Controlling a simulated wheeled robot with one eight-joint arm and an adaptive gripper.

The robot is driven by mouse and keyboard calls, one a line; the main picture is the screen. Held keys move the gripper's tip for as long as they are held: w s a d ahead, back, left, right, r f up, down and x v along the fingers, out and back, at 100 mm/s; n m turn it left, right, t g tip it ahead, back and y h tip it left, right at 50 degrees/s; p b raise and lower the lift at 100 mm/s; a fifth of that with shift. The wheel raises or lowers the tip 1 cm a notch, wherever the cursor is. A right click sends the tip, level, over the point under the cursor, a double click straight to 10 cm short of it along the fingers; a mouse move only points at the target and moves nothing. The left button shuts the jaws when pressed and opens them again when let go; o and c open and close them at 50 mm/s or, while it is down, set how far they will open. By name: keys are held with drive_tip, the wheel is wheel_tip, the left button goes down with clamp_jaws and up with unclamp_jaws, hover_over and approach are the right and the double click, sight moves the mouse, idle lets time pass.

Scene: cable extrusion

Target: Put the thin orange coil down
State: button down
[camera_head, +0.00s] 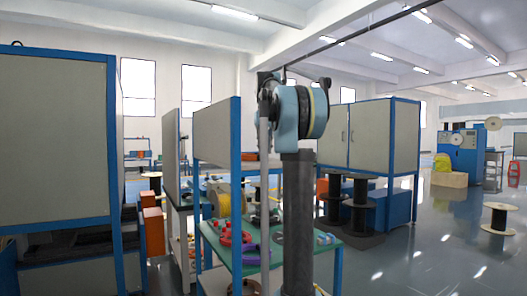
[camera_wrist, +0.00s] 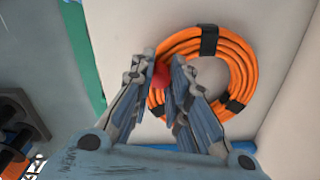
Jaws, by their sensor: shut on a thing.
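In the wrist view the orange coil (camera_wrist: 240,62) is a ring of thin cable bound with black bands, lying against a pale, flat surface (camera_wrist: 120,25). My gripper (camera_wrist: 160,78) is shut on the coil's left side, its fingers hiding part of the cable. A small red thing (camera_wrist: 161,73) shows between the fingertips; I cannot tell what it is. In the head view my arm stands in the middle, and I cannot make out the gripper there.
Blue-framed panels (camera_head: 212,135) stand close by. Black reels (camera_head: 361,205) stand behind, and a pale-flanged reel (camera_head: 500,215) stands at right. Floor at right is mostly open.

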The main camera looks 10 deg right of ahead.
drive_tip(key=shift+f, duration=0.1)
drive_tip(key=c, duration=1.5)
unclamp_jaws()
drive_tip(key=shift+c, duration=0.2)
wheel_tip(320, 180, up, 12)
drive_tip(key=shift+s, duration=0.1)
